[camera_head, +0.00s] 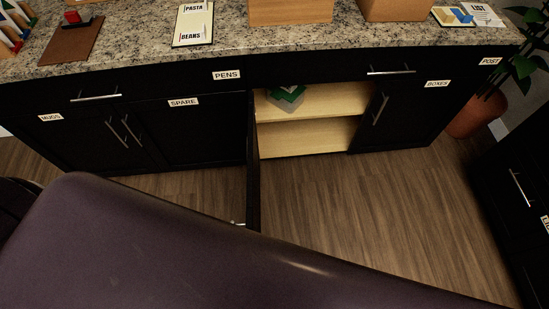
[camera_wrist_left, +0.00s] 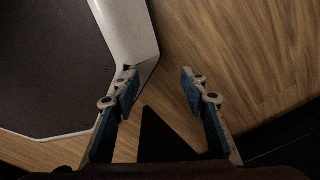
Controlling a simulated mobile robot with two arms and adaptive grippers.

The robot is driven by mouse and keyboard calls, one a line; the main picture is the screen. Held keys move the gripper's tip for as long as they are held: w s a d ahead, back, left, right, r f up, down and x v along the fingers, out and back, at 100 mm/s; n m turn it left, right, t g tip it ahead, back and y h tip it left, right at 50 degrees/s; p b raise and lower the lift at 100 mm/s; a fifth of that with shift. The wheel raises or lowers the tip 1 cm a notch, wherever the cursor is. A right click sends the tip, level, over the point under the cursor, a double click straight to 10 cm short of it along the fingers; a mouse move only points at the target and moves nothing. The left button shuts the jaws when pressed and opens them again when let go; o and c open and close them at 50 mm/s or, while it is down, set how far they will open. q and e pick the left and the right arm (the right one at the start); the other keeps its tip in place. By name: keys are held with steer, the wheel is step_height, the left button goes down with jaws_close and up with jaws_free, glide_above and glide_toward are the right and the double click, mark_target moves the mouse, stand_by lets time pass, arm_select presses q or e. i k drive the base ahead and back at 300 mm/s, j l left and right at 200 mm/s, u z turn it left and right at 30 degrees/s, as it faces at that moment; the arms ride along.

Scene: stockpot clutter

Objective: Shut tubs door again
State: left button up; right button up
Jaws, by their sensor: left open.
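One black cabinet door (camera_head: 253,170) stands open, swung out toward me and seen nearly edge-on in the head view. A handle end shows low on it. No "tubs" label is readable. The open cupboard (camera_head: 305,137) beside it has pale wood shelves, with a green and grey item (camera_head: 287,97) on the upper one. My left gripper (camera_wrist_left: 159,76) is open and empty in the left wrist view, above the wood floor. A dark pointed shape (camera_wrist_left: 160,135) lies below and between its fingers; I cannot tell whether it is the door. My right gripper is out of view.
The closed "BOXES" door (camera_head: 400,115) is right of the opening; the closed "SPARE" door (camera_head: 205,135) is left. A granite counter (camera_head: 130,40) runs above. Bare wood floor (camera_head: 370,205) lies in front. A black cabinet (camera_head: 515,185) stands at right. My own body blocks the lower head view.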

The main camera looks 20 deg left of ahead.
mark_target(249, 186)
steer(key=k+j, duration=0.1)
steer(key=j, duration=0.25)
steer(key=k+j+z, duration=0.1)
steer(key=j, duration=0.3)
steer(key=k+j, duration=0.1)
steer(key=j, duration=0.25)
steer(key=k+j+z, duration=0.1)
steer(key=j, duration=0.3)
